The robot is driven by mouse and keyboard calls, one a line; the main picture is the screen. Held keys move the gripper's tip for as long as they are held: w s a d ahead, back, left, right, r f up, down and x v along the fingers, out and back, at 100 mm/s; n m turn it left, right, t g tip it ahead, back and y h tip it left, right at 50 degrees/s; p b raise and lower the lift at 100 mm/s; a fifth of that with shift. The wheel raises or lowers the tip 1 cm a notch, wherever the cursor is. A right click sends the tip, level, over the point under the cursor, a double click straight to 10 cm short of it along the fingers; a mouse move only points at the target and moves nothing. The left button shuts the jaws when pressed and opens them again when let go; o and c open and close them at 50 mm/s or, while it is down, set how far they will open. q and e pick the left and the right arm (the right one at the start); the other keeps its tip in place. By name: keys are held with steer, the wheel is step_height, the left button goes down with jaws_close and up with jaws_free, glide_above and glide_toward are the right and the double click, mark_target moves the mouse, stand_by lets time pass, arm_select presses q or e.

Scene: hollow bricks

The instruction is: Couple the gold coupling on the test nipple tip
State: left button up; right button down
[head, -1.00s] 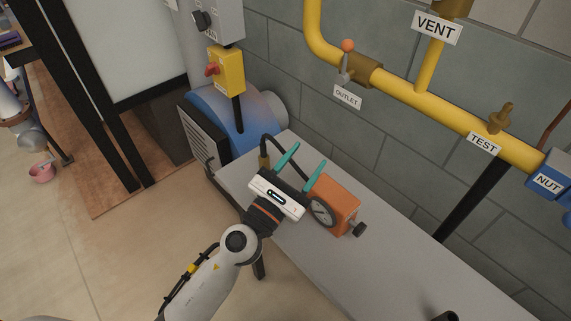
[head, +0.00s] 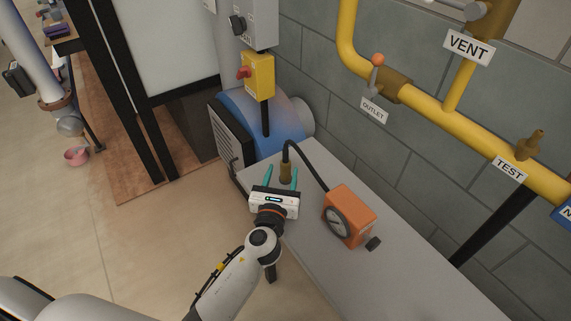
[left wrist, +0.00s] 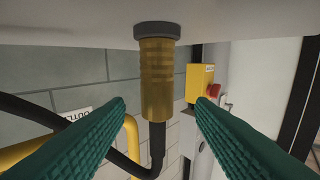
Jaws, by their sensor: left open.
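The gold coupling (head: 286,170) stands upright on the grey bench, with a black hose leaving its top. My left gripper (head: 281,178) is open, its teal fingers pointing at the coupling from the near side. In the left wrist view, which looks upside down, the coupling (left wrist: 157,85) appears between the two open fingers (left wrist: 160,104), with a gap on each side. Its dark collar meets the pale surface at the top of that picture. The brass test nipple (head: 530,145) rises from the yellow pipe above the TEST sign, at the right. My right gripper is not in view.
The hose runs to an orange gauge box (head: 352,212) on the bench, just right of the gripper. A blue machine (head: 262,120) and a yellow switch box (head: 258,76) stand behind. The OUTLET valve (head: 377,72) is on the wall pipe. The bench's right part is clear.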

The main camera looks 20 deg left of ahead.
mark_target(284, 168)
arm_select(q)
steer(key=w, duration=0.4)
steer(key=shift+a, duration=0.15)
steer(key=shift+s, duration=0.1)
steer(key=shift+r, duration=0.1)
steer(key=c, duration=1.1)
